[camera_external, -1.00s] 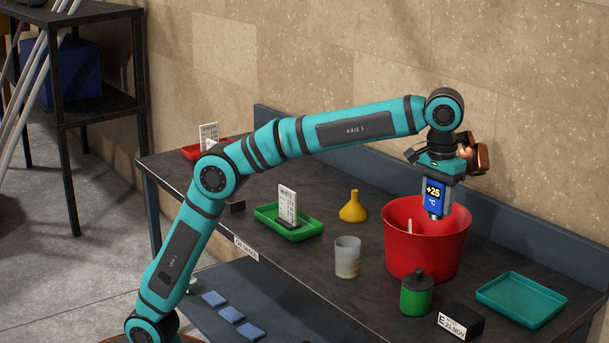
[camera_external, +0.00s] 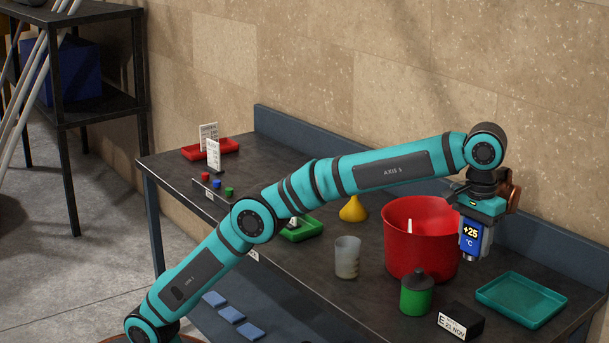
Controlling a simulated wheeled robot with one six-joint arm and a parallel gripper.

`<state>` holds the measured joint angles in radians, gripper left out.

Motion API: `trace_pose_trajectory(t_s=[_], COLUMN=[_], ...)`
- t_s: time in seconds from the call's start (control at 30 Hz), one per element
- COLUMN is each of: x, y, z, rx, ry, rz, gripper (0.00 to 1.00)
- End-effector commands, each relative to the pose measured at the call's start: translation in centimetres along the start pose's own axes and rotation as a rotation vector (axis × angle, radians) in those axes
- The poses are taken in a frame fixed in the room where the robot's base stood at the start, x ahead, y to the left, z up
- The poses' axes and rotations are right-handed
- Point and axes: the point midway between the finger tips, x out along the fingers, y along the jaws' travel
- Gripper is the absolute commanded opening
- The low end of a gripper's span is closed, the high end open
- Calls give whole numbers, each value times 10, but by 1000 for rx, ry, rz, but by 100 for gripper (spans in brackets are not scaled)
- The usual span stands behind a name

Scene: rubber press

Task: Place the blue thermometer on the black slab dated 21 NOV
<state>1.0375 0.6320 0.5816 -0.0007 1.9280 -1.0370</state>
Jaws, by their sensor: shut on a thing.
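The blue thermometer (camera_external: 470,238) has a display reading +25 °C and a grey metal end pointing down. My gripper (camera_external: 479,212) is shut on its top and holds it upright in the air, at the right side of the red bucket. The black slab (camera_external: 463,320) lies at the front edge of the table, below and slightly left of the thermometer in the picture. Its white label reads E and 21 NOV. The top of the slab looks bare.
The red bucket (camera_external: 416,262), a green jar with a dark lid (camera_external: 416,297) and an empty teal tray (camera_external: 521,299) stand around the slab. A cup (camera_external: 347,258) and a yellow funnel (camera_external: 353,208) stand further left. The wall is behind the table.

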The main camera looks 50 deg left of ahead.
Motion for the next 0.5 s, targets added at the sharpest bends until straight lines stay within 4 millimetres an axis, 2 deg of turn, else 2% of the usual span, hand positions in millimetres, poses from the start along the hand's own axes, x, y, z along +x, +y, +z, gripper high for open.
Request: trace_pose_trajectory(t_s=[0.4,0.5], x=[24,35], y=[-1,-2], z=[0,0], rx=[0,0], ry=[0,0], rz=[1,0], gripper=[15,15])
